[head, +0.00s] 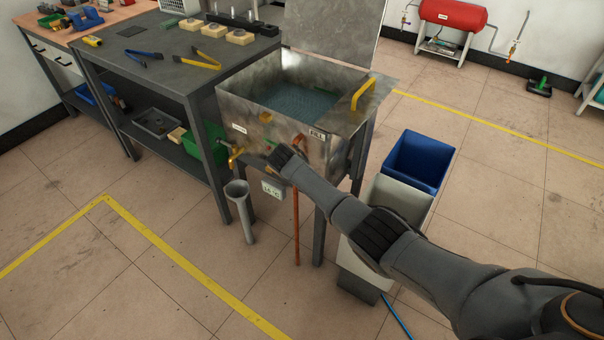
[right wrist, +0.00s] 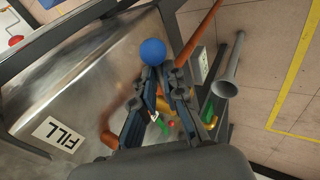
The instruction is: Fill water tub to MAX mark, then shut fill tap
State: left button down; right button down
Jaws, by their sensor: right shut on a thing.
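The water tub (head: 232,110) is a steel tank on legs, with water (head: 300,100) standing below its rim. I cannot make out a MAX mark. A FILL label (head: 316,134) is on its front; it also shows in the right wrist view (right wrist: 59,135). My right gripper (head: 275,158) is at the tub's front, below and left of that label. In the right wrist view my right gripper (right wrist: 162,75) is shut on the fill tap, whose round blue knob (right wrist: 153,52) shows at the fingertips. The rest of the tap is mostly hidden. My left gripper is not in view.
A copper pipe (head: 296,230) runs down the tub's front. A grey funnel pipe (head: 240,210) stands beneath a brass tap (head: 236,155). A blue bin (head: 420,160) stands right of the tub; a workbench (head: 160,70) with tongs is at left.

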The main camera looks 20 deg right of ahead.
jog(key=shift+w+r+g+h+b, duration=0.2)
jog(key=shift+r+g+h+b, duration=0.1)
jog(key=shift+r+g+b, duration=0.15)
jog(key=shift+r, duration=0.1)
jog(key=c, duration=1.4)
grip_release()
jog(key=shift+a, duration=0.1)
jog(key=shift+s, duration=0.1)
jog(key=v, duration=1.1)
jog(key=shift+s+a+r, duration=0.2)
jog(key=shift+r, duration=0.1)
